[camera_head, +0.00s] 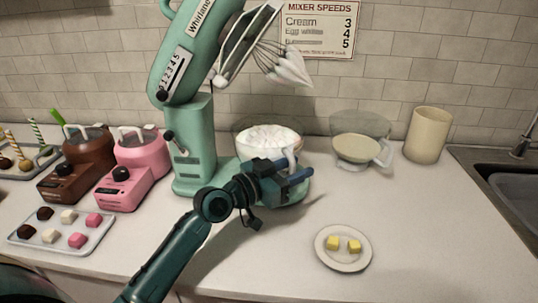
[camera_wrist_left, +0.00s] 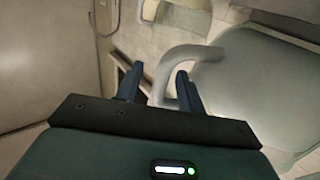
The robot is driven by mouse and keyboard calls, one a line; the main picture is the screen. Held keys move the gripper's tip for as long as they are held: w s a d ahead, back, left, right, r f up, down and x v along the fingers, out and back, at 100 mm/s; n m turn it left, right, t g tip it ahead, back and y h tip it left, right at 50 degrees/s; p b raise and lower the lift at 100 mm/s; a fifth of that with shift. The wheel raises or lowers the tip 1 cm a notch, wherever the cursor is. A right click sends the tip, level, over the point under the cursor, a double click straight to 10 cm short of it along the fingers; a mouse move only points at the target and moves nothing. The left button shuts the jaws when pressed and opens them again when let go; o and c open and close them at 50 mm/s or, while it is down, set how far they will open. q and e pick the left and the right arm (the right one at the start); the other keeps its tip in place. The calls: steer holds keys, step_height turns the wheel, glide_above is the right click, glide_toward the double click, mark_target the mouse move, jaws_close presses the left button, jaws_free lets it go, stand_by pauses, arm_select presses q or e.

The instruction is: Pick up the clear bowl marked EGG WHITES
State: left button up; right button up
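A clear bowl (camera_head: 243,133) heaped with white foam stands beside the tilted-up mixer. A second clear bowl (camera_head: 367,124) with pale contents and a handle stands to its right. I cannot read an EGG WHITES marking on either bowl. My left gripper (camera_head: 297,181) is in front of the foam-filled bowl and hides part of it. In the left wrist view, my left gripper (camera_wrist_left: 160,88) is open, with a pale curved handle (camera_wrist_left: 192,53) reaching between its fingers. The handle lies close to the right finger, with a gap on the left. My right gripper is out of view.
The green mixer (camera_head: 192,143) stands left, its whisk raised above. A beige canister (camera_head: 427,135) and sink (camera_head: 515,190) are right. A plate (camera_head: 343,264) with yellow cubes lies in front. Pink (camera_head: 136,157) and brown (camera_head: 82,165) appliances and a sweets tray (camera_head: 62,243) are left.

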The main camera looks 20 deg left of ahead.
arm_select(q)
steer(key=shift+w+d, duration=0.4)
steer(key=shift+w, duration=0.2)
steer(key=shift+c, duration=0.4)
jaws_close()
steer(key=shift+r, duration=0.1)
